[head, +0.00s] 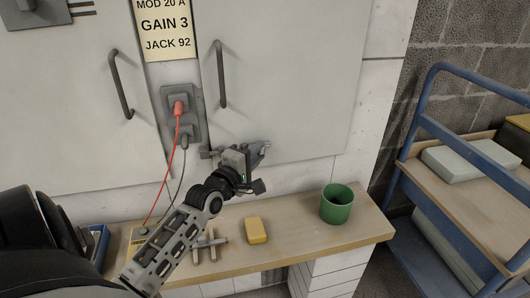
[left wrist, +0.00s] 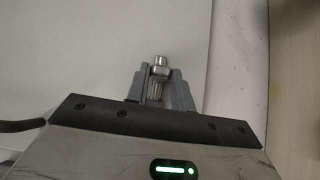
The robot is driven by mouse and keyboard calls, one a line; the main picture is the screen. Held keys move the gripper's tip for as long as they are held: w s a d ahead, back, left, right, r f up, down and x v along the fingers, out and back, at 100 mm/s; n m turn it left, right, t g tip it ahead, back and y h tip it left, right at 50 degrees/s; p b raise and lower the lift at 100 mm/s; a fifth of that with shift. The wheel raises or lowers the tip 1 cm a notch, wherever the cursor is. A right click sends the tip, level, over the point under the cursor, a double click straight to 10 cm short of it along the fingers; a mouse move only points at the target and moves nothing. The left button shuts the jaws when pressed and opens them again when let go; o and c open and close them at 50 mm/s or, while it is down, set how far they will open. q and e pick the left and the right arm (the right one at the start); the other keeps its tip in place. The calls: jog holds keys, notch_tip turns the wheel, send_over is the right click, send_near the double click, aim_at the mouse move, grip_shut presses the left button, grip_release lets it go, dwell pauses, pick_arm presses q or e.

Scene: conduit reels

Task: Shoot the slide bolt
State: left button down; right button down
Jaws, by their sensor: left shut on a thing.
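The slide bolt (head: 209,153) is a grey metal fitting low on the cabinet front, below the right door's handle. My left gripper (head: 248,160) is at the bolt and hides much of it. In the left wrist view, the two grey fingers (left wrist: 158,88) are shut on a shiny metal knob (left wrist: 160,62), which looks like the bolt's knob. The pale door face lies behind it. How far the bolt reaches into its keeper cannot be told. My right gripper is not in view.
Red and black leads hang from a socket panel (head: 180,113) left of the bolt. A blue cart (head: 423,122) stands at right.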

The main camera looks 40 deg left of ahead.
pick_arm(q)
jog(key=c, duration=1.2)
grip_release()
jog(key=shift+s+a+f, duration=0.1)
jog(key=shift+s+a, duration=0.1)
jog(key=shift+a, duration=0.05)
jog(key=shift+d, duration=0.1)
jog(key=s+d, duration=0.2)
jog(key=s, duration=1.3)
jog(key=shift+s+d+p, duration=0.25)
jog(key=shift+s+p, duration=0.1)
jog(key=shift+p, duration=0.05)
jog(key=shift+d, duration=0.1)
